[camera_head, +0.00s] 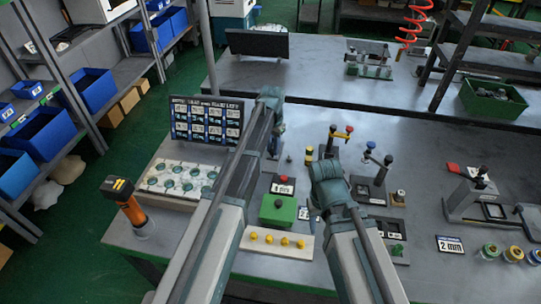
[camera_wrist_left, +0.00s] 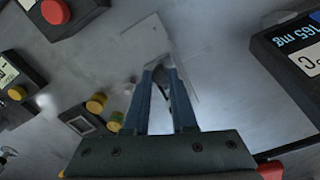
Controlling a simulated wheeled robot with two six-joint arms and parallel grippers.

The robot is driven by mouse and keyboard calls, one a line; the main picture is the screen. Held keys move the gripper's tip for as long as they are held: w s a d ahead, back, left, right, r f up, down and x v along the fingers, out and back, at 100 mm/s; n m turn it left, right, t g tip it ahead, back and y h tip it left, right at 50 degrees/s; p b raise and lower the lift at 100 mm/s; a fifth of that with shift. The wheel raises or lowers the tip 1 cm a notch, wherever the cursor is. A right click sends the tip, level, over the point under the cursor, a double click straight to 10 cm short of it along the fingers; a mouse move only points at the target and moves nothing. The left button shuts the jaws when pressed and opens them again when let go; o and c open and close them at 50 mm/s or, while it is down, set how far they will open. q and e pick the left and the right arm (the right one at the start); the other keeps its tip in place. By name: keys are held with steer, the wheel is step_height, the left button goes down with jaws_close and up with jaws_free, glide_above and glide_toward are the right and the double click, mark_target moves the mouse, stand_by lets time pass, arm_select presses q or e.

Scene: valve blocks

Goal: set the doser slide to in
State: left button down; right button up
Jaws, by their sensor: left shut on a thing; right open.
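In the left wrist view my left gripper (camera_wrist_left: 165,88) has its two blue fingers close together around a small dark part, partly hidden between them. A pale flat plate (camera_wrist_left: 185,72) lies beneath the fingertips, with a light grey block (camera_wrist_left: 142,42) beyond; I cannot tell for sure which part is the doser slide or its setting. In the head view my left gripper (camera_head: 273,150) reaches down to the table, its fingertips largely hidden. My right gripper (camera_head: 325,172) is open, to the right of the left one; its fingers are mostly hidden by its wrist.
A dark display reading 165 mg (camera_wrist_left: 305,50) stands at the right of the left wrist view. A red button (camera_wrist_left: 55,12) and yellow knobs (camera_wrist_left: 97,102) are at its left.

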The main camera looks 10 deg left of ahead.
arm_select(q)
steer(key=shift+w, duration=0.35)
steer(key=c, duration=0.7)
jaws_free()
steer(key=shift+c, duration=0.2)
steer(key=shift+r, duration=0.1)
step_height(320, 180, up, 14)
steer(key=p, duration=1.4)
arm_select(e)
step_height(320, 180, up, 14)
arm_select(q)
steer(key=shift+f, duration=0.2)
arm_select(e)
steer(key=shift+f, duration=0.15)
